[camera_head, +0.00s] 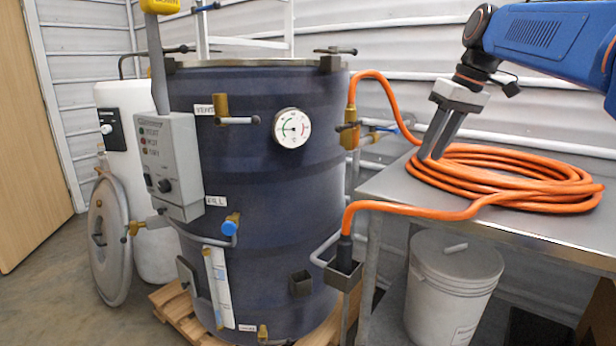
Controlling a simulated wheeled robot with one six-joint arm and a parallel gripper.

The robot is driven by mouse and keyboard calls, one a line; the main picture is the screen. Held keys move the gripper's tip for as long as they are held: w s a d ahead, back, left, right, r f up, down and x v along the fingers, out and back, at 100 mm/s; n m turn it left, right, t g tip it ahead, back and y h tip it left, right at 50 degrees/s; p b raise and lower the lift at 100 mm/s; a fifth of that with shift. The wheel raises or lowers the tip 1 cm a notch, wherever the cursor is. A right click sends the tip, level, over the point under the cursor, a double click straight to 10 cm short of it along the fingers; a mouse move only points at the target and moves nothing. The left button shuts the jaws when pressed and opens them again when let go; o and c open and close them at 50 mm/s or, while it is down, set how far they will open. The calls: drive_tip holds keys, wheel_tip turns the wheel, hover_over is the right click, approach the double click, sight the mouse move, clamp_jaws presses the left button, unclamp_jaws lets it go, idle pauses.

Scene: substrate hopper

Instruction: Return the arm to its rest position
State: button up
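My blue arm reaches in from the upper right. My gripper (431,156) points down and slightly left over the table, with its two grey fingers a little apart. I see nothing between the fingers. The fingertips show in front of the left side of a coiled orange hose (520,192). I cannot tell whether they touch it.
A metal table (389,181) bears the hose, which runs to a brass valve (349,130) and a holder (343,273) beside a dark drum (265,180). A control box (172,165) is on the drum. A lidded white bucket (452,290) stands below the table.

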drive_tip(key=s+f+m+t+h, duration=0.2)
drive_tip(key=s+f+m, duration=0.3)
drive_tip(key=s+f, duration=2.3)
wheel_tip(320, 180, down, 2)
drive_tip(key=shift+s+d+f+h, duration=0.2)
drive_tip(key=shift+s+d+h, duration=0.15)
drive_tip(key=shift+h, duration=0.15)
